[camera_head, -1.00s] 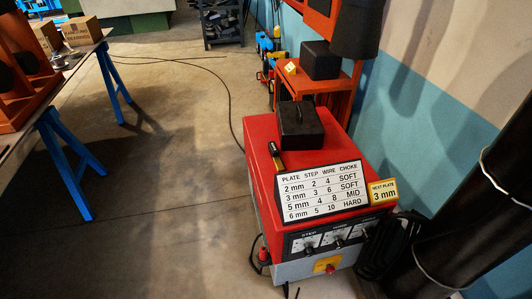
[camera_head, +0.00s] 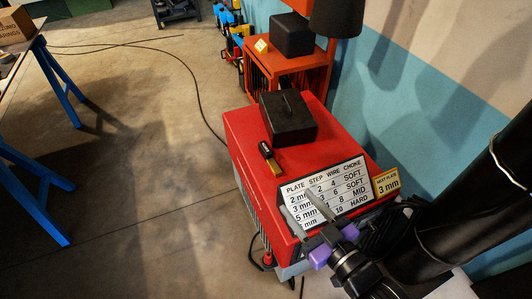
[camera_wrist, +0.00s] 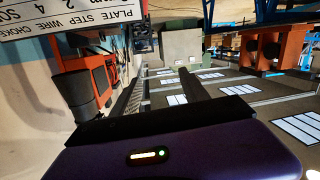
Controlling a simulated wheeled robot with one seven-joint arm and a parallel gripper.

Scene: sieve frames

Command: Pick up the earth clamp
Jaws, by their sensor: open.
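A small clamp-like piece (camera_head: 270,157) with a black grip and a brass-coloured end lies on top of the red welding machine (camera_head: 245,140); I take it for the earth clamp, but it is too small to be sure. My gripper (camera_head: 297,202) is in front of the sign on the machine, below and right of the piece in the head view, apart from it. Its two grey fingers are open with nothing between them. In the wrist view the gripper (camera_wrist: 162,72) also shows parted, empty fingers; the piece is not seen there.
A black box with a handle (camera_head: 288,118) stands on the machine, close behind the piece. The white plate-and-step sign (camera_head: 325,194) and a yellow card (camera_head: 386,184) stand at its front.

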